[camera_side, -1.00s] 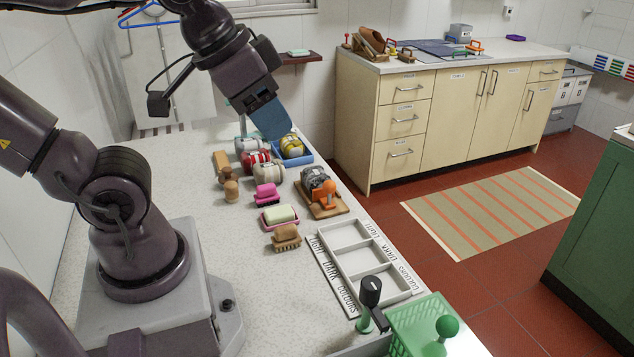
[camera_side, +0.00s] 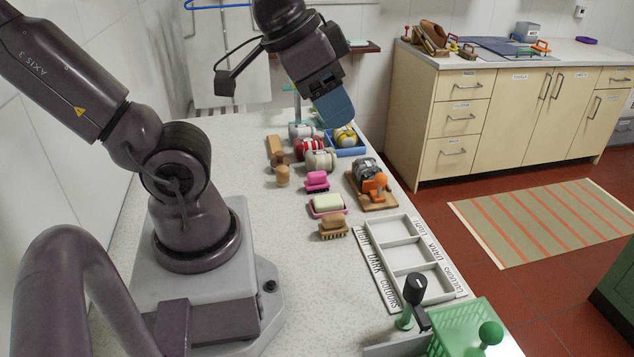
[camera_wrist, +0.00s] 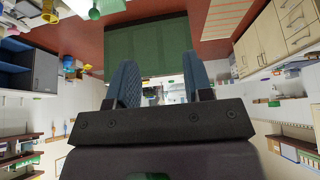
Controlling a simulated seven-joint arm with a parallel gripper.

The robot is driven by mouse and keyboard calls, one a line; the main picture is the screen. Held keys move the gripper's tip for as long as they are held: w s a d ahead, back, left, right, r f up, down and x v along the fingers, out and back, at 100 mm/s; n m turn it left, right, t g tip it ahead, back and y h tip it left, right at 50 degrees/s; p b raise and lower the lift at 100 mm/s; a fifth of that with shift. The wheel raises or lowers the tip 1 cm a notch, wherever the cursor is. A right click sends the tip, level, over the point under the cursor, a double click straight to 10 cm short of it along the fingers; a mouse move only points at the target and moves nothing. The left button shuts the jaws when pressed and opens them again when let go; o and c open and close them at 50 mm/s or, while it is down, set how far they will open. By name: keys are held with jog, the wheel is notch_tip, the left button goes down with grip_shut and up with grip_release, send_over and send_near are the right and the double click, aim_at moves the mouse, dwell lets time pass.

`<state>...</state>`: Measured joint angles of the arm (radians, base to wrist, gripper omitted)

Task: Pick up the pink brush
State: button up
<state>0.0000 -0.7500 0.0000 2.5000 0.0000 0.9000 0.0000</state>
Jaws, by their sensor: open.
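The pink brush (camera_side: 317,181) lies on the speckled worktop in the side view, between the beige rolled bundle and the pink soap dish. My gripper (camera_side: 337,108), with blue fingers, is in the air above the far end of the worktop, beyond the brush and apart from it. In the wrist view my gripper (camera_wrist: 160,90) shows two blue fingers spread apart with nothing between them. The brush does not show in the wrist view, which looks out across the room.
Near the brush are a pink soap dish (camera_side: 328,212), a wooden brush (camera_side: 333,228), a beige roll (camera_side: 320,160) and a wooden peg (camera_side: 283,176). A labelled tray (camera_side: 383,268) and green basket (camera_side: 465,322) stand nearer the front.

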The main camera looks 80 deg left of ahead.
jog(key=o, duration=0.6)
jog(key=n+g+y, duration=0.5)
jog(key=n+g, duration=0.1)
jog(key=n, duration=1.2)
send_near(317, 173)
jog(key=x, duration=1)
jog(key=shift+a+f, duration=0.15)
